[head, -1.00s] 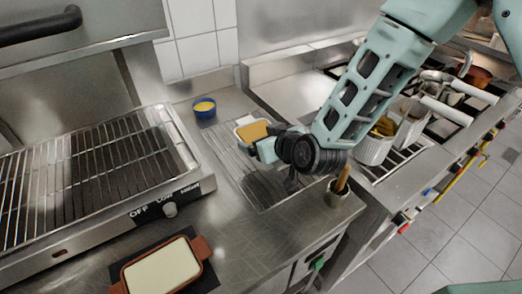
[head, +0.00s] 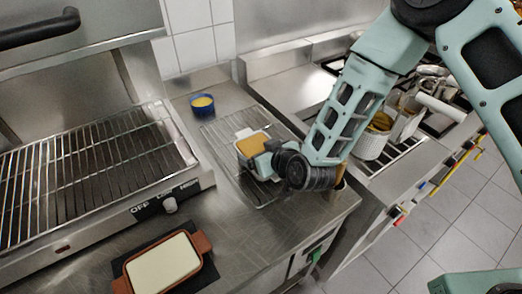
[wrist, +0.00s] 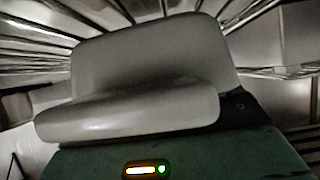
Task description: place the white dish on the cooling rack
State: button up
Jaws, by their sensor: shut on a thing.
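The white dish (head: 242,133) with an orange-yellow filling is at the middle of the head view, over the wire cooling rack (head: 222,128) on the steel counter. My gripper (head: 262,160) is shut on the near right side of the dish. In the wrist view the pale dish (wrist: 150,65) fills the middle, close against my gripper, with rack wires around it. I cannot tell whether the dish touches the rack or hangs just above it. The fingertips are mostly hidden by the dish and my wrist.
A blue bowl (head: 203,106) with yellow contents stands behind the rack. A grill (head: 90,185) with a wire grate is at left. A brown dish with white filling (head: 163,265) sits on a dark mat in front. A white container (head: 371,143) stands at right.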

jog(key=o, duration=1.3)
jog(key=shift+f, duration=0.1)
jog(key=shift+c, duration=0.2)
jog(key=shift+r, duration=0.2)
jog(key=shift+s+d+r, duration=0.1)
jog(key=shift+s+d, duration=0.1)
jog(key=shift+s, duration=0.15)
jog(key=b+v, duration=0.1)
jog(key=v, duration=1)
jog(key=shift+b, duration=0.4)
jog(key=s+d+r+g+h, duration=0.3)
jog(key=s+d+r+g, duration=0.1)
jog(key=s, duration=0.5)
jog(key=s+d+r+n+g+h, duration=0.1)
jog(key=s+d+r+g+h, duration=0.2)
jog(key=s, duration=0.7)
notch_tip(320, 180, up, 4)
jog(key=d+g, duration=0.2)
jog(key=g, duration=0.1)
jog(key=shift+r, duration=0.15)
